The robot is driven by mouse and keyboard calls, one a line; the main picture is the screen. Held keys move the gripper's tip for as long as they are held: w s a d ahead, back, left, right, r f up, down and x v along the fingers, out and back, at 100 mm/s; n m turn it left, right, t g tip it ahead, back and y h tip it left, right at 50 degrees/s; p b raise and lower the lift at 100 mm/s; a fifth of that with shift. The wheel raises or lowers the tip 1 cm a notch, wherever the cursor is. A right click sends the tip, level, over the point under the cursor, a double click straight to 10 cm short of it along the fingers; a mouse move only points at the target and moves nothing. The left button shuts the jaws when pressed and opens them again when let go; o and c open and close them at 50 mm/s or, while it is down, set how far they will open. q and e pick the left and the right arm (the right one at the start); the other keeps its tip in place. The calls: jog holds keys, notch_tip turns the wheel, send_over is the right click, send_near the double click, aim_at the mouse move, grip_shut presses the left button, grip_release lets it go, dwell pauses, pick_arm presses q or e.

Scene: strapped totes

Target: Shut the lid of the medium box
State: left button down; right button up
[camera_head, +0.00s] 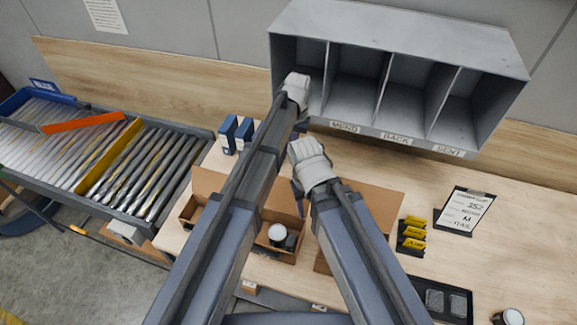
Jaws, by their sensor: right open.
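An open brown cardboard box (203,215) stands on the bench, partly hidden behind my arms.
A grey compartment shelf (400,40) stands at the back. Two blue boxes (236,134) stand behind the cardboard. Yellow cards (413,233), a clipboard (465,210) and a black tray (443,300) lie at the right.

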aim_at(284, 193)
pick_arm(q)
jog(key=shift+s, duration=0.1)
notch_tip(284, 193, down, 10)
jog(key=s+b, duration=0.1)
jog(key=b, duration=0.9)
jog(key=s, duration=0.1)
jog(key=s+a+r+p, duration=0.1)
jog(key=s+r+p, duration=0.1)
jog(key=shift+s+a+r, duration=0.1)
jog(key=shift+s+a, duration=0.2)
jog(key=shift+s, duration=0.1)
jog(key=shift+s, duration=0.1)
jog(key=shift+s+a+r+t, duration=0.1)
jog(key=shift+r+t, duration=0.05)
jog(key=shift+t, duration=0.15)
